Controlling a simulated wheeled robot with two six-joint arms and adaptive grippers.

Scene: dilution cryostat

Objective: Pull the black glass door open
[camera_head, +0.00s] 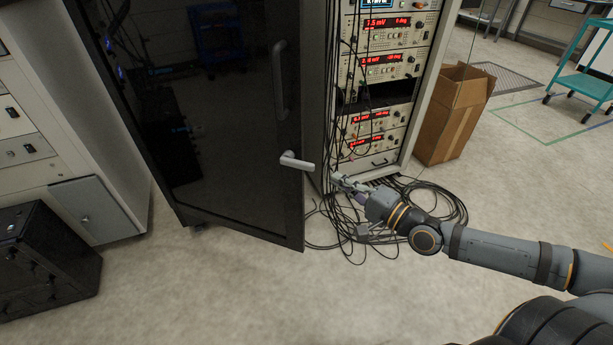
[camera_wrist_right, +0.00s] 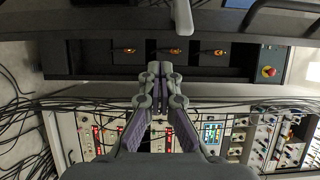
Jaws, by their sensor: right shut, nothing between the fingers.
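The black glass door (camera_head: 215,120) stands upright left of centre in the head view, dark and reflective in a black frame. A pale lever handle (camera_head: 297,161) sticks out to the right near its right edge. A dark, arched pull handle (camera_head: 279,78) is higher up. My right gripper (camera_head: 338,179) is shut and empty, just right of the lever and slightly lower, apart from it. In the right wrist view the shut fingertips (camera_wrist_right: 160,68) point towards the lever (camera_wrist_right: 182,17), which shows at the top. My left gripper is not in view. I cannot tell whether the door is ajar.
An instrument rack (camera_head: 385,65) with red displays stands right of the door. Loose black cables (camera_head: 345,225) lie on the floor below my gripper. A cardboard box (camera_head: 452,115) stands right of the rack. Floor in front of the door (camera_head: 225,290) is clear; a black case (camera_head: 45,262) is at left.

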